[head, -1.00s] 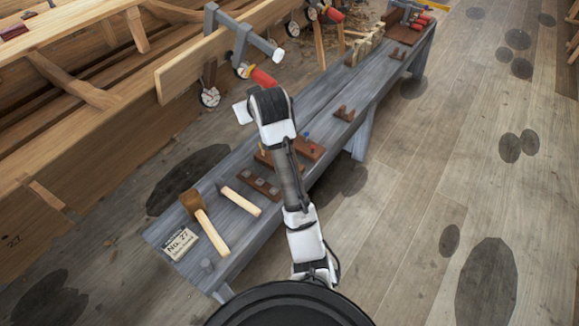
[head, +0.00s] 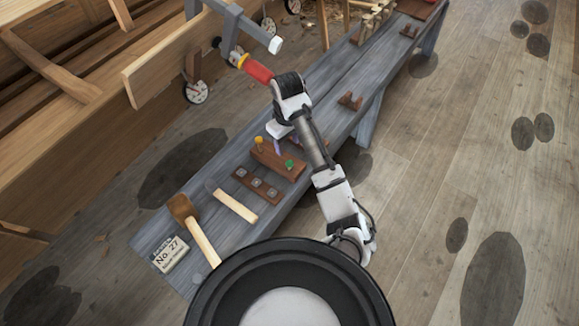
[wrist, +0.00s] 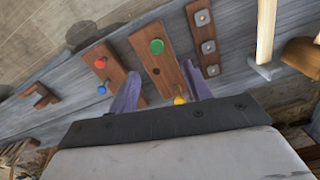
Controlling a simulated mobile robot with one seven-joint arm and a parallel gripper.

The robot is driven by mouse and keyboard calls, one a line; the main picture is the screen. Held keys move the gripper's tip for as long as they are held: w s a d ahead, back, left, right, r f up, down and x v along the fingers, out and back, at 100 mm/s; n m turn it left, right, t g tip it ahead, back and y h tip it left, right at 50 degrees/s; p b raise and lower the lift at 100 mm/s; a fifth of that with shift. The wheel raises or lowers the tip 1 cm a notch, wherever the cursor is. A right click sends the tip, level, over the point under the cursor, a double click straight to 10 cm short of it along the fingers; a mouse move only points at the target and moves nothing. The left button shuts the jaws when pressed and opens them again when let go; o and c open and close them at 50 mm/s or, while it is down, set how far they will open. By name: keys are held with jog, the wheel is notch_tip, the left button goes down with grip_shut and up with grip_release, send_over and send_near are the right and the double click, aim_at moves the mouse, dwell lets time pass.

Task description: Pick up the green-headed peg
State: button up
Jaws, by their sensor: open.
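The green-headed peg (head: 289,163) stands in a brown wooden block (head: 272,160) on the grey bench, at the block's near end. A yellow-headed peg (head: 259,141) stands at the block's other end. In the wrist view the green-headed peg (wrist: 157,46) lies beyond and between my fingertips, and the yellow-headed peg (wrist: 179,99) shows closer to the palm. My gripper (wrist: 160,69) is open and empty, its two purple fingers above the block. In the head view my gripper (head: 279,143) is partly hidden by my arm.
A second block with a red-headed peg (wrist: 100,63) and a blue-headed peg (wrist: 102,90) is left of the fingers in the wrist view. A dark strip with metal squares (head: 257,185), a pale-handled tool (head: 235,206), a mallet (head: 192,225) and a card (head: 170,254) lie on the bench (head: 210,190).

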jog(key=b, duration=0.2)
send_over(289, 162)
jog(key=f, duration=0.4)
jog(key=shift+s+a+f, duration=0.15)
jog(key=shift+a+f, duration=0.05)
jog(key=shift+f, duration=0.1)
jog(key=shift+d+f, duration=0.15)
jog(key=shift+f, duration=1.15)
jog(key=shift+d+f, duration=0.1)
jog(key=shift+f, duration=1.15)
jog(key=c, duration=1.1)
